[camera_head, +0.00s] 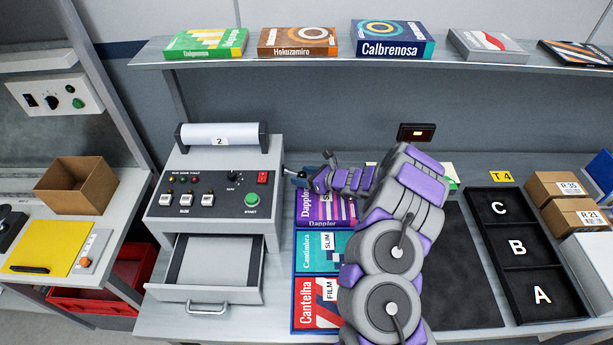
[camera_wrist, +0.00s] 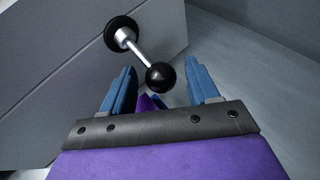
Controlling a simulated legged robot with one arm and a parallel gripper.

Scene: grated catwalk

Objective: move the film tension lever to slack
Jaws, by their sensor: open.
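The film tension lever is a short metal rod with a black ball knob (camera_wrist: 160,76) on the side of the grey wrapping machine (camera_head: 218,160). In the wrist view its round black mount (camera_wrist: 121,33) sits on the machine's side wall, and the rod slants down to the right. My gripper (camera_wrist: 160,88) is open, with one blue finger on each side of the knob and gaps showing on both sides. In the head view my gripper (camera_head: 302,178) is at the machine's right side, and the rod (camera_head: 288,173) shows just left of it. I cannot tell the lever's marked position.
The machine's front drawer (camera_head: 207,277) stands open. Flat boxes, including the purple Dappler box (camera_head: 318,223), lie in a column under and beside my arm. A black tray marked A, B, C (camera_head: 465,208) is at right. A shelf (camera_head: 345,59) with several boxes runs above.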

